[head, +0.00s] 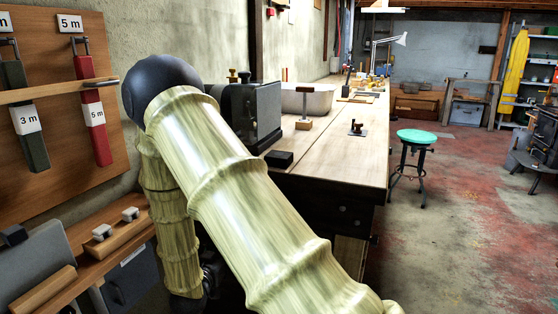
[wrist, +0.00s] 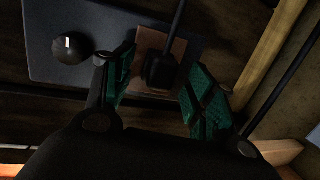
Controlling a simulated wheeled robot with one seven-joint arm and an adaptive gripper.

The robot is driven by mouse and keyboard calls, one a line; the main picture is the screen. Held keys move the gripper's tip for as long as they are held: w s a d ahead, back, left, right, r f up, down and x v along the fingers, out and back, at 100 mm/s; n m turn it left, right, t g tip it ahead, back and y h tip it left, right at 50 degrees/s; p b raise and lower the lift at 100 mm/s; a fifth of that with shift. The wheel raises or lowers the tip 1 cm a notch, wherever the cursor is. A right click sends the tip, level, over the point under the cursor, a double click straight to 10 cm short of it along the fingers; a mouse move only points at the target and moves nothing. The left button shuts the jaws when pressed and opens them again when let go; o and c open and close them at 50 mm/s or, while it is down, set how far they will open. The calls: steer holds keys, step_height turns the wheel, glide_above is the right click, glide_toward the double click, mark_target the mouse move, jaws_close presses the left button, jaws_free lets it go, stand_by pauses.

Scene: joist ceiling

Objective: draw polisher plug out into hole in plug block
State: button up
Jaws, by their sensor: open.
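In the wrist view a black plug (wrist: 158,72) with a dark cable running up from it stands at a brown plate (wrist: 185,50) on a dark grey panel (wrist: 105,20). My gripper (wrist: 160,64) is open, with one green-padded finger on each side of the plug. Gaps show between the plug and both pads. In the head view my arm hides the gripper and the plug. I cannot identify the plug block or its hole with certainty in either view.
A round black knob (wrist: 70,48) sits on the panel left of my gripper. A wooden strip (wrist: 275,55) runs along the right. In the head view a long workbench (head: 340,160) bears a dark machine (head: 250,112) and a black block (head: 279,159).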

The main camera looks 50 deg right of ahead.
jaws_close()
steer(key=shift+s+a, duration=0.1)
steer(key=shift+a, duration=0.05)
steer(key=shift+s+a, duration=0.2)
steer(key=shift+a, duration=0.6)
steer(key=shift+w+a+f+p+v, duration=0.1)
steer(key=shift+p+v, duration=0.15)
steer(key=shift+v, duration=0.5)
steer(key=shift+w+a+f+p+v, duration=0.15)
steer(key=shift+p+v, duration=0.1)
steer(key=shift+v, duration=0.5)
steer(key=shift+f+p+v, duration=0.1)
steer(key=shift+p+v, duration=0.15)
steer(key=shift+v, duration=0.5)
